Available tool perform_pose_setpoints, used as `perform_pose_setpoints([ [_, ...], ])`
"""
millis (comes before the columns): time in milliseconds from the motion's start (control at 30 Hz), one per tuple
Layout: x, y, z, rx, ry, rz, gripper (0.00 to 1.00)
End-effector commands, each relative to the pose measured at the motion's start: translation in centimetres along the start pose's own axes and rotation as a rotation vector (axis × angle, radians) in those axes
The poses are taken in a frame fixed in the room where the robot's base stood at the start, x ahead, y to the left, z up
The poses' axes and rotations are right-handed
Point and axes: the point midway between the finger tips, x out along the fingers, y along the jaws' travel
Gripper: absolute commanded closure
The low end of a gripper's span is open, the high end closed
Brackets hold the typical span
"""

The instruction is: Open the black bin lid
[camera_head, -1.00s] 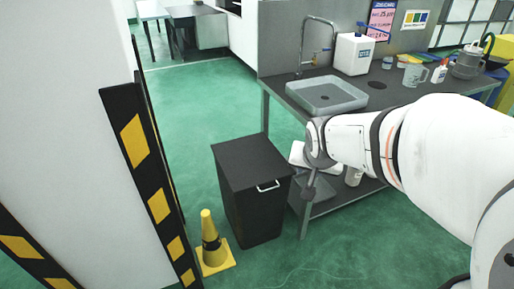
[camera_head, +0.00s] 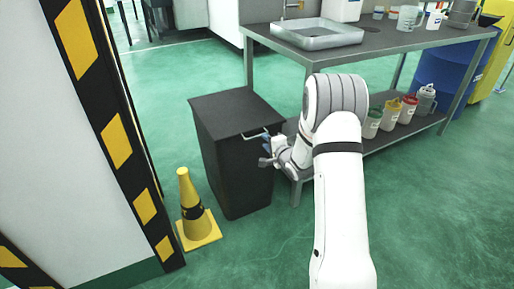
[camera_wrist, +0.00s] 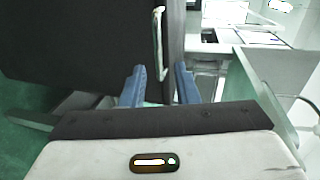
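The black bin (camera_head: 235,165) stands on the floor with its flat black lid (camera_head: 235,110) shut. A pale bar handle (camera_head: 254,136) sits at the lid's front edge. My gripper (camera_head: 266,142) is at the front right of the bin, close to the handle. In the wrist view the blue fingers of my gripper (camera_wrist: 160,72) are apart, and the handle's near end shows between their tips. I cannot tell whether they touch it.
A yellow cone (camera_head: 190,205) stands left of the bin, near a black and yellow striped post (camera_head: 115,140). A metal sink table (camera_head: 400,40) stands behind and to the right, with several containers on its lower shelf. Green floor is clear at the front right.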

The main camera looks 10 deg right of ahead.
Motion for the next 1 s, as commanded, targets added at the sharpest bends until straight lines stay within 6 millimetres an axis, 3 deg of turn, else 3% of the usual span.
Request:
perform_pose_setpoints([
  [533, 7.1, 0.6, 0.0, 0.018, -0.008, -0.013, 0.72],
  [933, 8.0, 0.3, 0.0, 0.019, -0.007, -0.012, 0.72],
  [1000, 7.9, 0.3, 0.0, 0.018, -0.006, -0.012, 0.78],
])
